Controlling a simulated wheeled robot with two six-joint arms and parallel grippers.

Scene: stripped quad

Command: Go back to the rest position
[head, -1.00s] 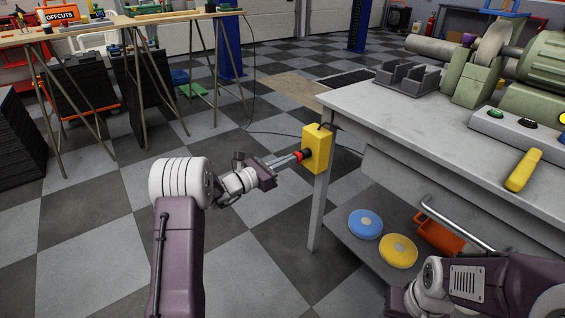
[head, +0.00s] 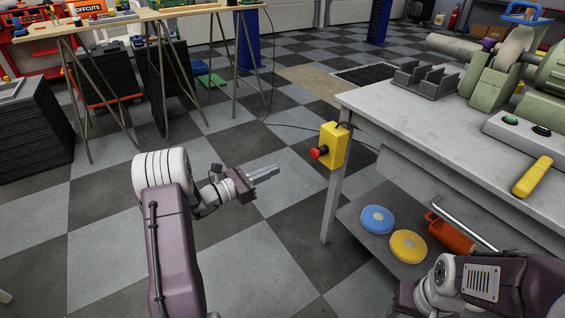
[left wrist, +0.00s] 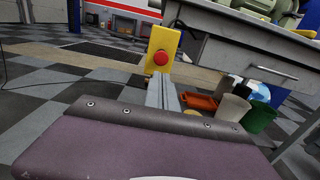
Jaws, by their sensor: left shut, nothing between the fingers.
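My left gripper (head: 264,173) is shut and empty, held over the checkered floor in the head view. Its closed fingers point toward a yellow box with a red button (head: 319,152), fixed at the workbench corner, with a clear gap between them. In the left wrist view the closed fingers (left wrist: 162,93) show below the red button (left wrist: 160,58).
The grey workbench (head: 400,125) stands at the right, with a blue disc (head: 377,219) and a yellow disc (head: 408,246) on its lower shelf. A trestle table (head: 150,15) stands at the back left. The floor between them is mostly open.

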